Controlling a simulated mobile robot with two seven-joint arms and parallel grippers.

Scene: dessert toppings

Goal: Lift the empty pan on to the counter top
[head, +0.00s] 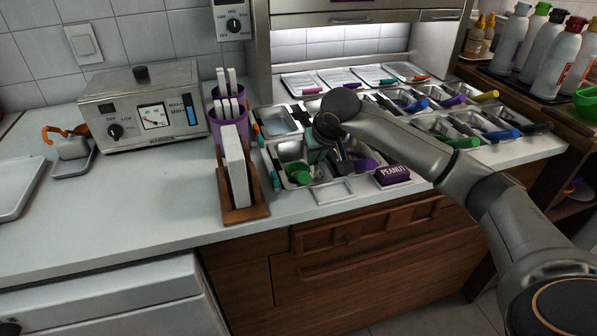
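My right gripper (338,165) reaches in from the right and points down over the front row of the topping station. Its fingers are dark and partly hidden by its own wrist, so its opening is unclear. Below it is a metal pan (289,152) at the front left, with a green-handled scoop (298,173) at its front edge. A small, pale rectangular pan or frame (332,191) lies at the counter's front edge, just in front of the gripper. I cannot tell which pan is the empty one, or whether the gripper touches one. My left gripper is not in view.
A purple "PEANUT" label block (392,175) stands right of the gripper. A wooden holder (243,210) with white cards and a purple cup (231,127) stand left. A steel warmer (143,105) sits further left. The counter top (120,210) in front of it is clear.

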